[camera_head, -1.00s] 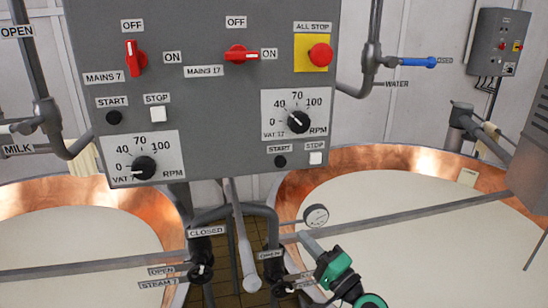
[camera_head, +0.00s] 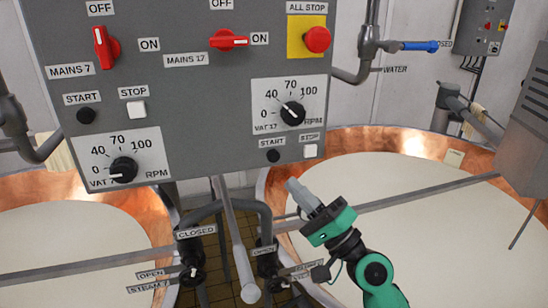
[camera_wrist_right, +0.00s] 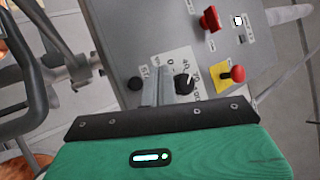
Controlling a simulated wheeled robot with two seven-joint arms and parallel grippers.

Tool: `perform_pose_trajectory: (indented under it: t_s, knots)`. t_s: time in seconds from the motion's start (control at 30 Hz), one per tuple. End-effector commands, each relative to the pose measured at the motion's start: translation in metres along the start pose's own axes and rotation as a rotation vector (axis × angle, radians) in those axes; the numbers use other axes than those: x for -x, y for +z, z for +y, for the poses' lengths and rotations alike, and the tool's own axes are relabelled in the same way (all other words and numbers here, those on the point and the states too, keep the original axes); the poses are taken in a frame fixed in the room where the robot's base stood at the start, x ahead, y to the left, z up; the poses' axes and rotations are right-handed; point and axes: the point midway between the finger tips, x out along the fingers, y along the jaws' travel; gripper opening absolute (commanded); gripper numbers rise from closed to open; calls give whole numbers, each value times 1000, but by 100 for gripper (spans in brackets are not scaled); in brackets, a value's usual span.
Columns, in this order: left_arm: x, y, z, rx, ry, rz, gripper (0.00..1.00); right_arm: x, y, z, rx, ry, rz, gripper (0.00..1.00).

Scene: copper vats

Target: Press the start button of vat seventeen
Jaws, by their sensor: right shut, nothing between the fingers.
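The grey control panel (camera_head: 205,110) fills the upper left of the head view. Vat 17's black round start button (camera_head: 273,156) sits under its START label at the panel's lower right. A white stop button (camera_head: 311,151) is beside it. Vat 17's speed knob (camera_head: 292,113) is just above, pointing near 40. The mains 17 switch (camera_head: 228,40) is red and points toward ON. My right gripper (camera_head: 297,192), green and grey, is shut and empty, below the start button and apart from it. In the wrist view its fingers (camera_wrist_right: 157,88) lie before the panel. My left gripper is not in view.
A red all-stop button (camera_head: 317,39) on yellow is at the panel's upper right. Vat 7's start button (camera_head: 86,115) is at left. A copper vat (camera_head: 265,205) stands behind my right gripper. Pipes and a valve marked CLOSED (camera_head: 193,246) run below the panel.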

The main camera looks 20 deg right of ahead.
Motion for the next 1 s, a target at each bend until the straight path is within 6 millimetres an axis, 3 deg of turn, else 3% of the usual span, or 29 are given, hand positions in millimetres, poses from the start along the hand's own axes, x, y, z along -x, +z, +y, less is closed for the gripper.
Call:
perform_pose_trajectory:
  t_s: [0.5, 1.0]
  knots:
    - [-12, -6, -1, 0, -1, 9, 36, -46, -34, 36, 1, -1, -1, 0]
    - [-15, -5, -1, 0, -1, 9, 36, -57, -41, 42, 0, 1, 0, 0]
